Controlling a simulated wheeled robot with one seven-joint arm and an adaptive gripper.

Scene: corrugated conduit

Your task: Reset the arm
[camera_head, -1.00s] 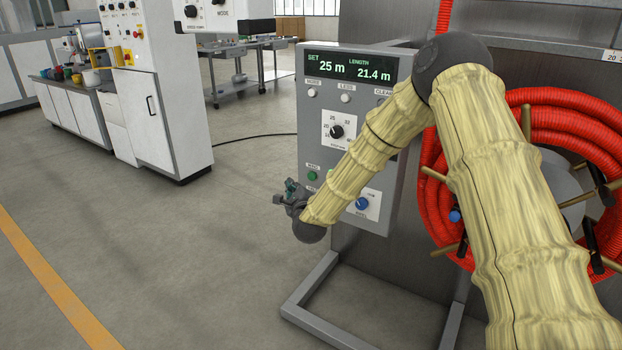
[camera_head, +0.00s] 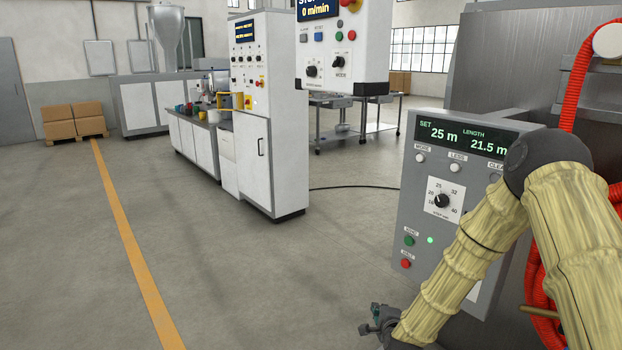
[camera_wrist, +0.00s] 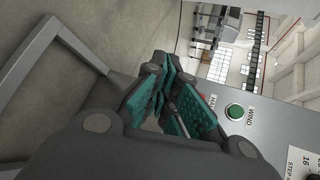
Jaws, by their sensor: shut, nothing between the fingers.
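My gripper (camera_head: 378,322) is low in the head view, just left of the lower left corner of the grey control panel (camera_head: 409,205). It is shut and empty. In the wrist view the teal finger pads of my gripper (camera_wrist: 168,80) are close together, beside the panel face with the green WIND button (camera_wrist: 235,111). The cream-sleeved arm is bent and covers the right part of the panel. The panel display (camera_head: 463,136) reads SET 25 m and LENGTH 21.5 m. A green light (camera_head: 430,240) is lit beside the WIND button.
Red corrugated conduit (camera_head: 572,75) runs down at the right, partly behind my arm. A hanging control box (camera_head: 342,45) is at the top middle. A white cabinet (camera_head: 256,150) stands to the left. Floor left of the panel is clear, with a yellow line (camera_head: 130,240).

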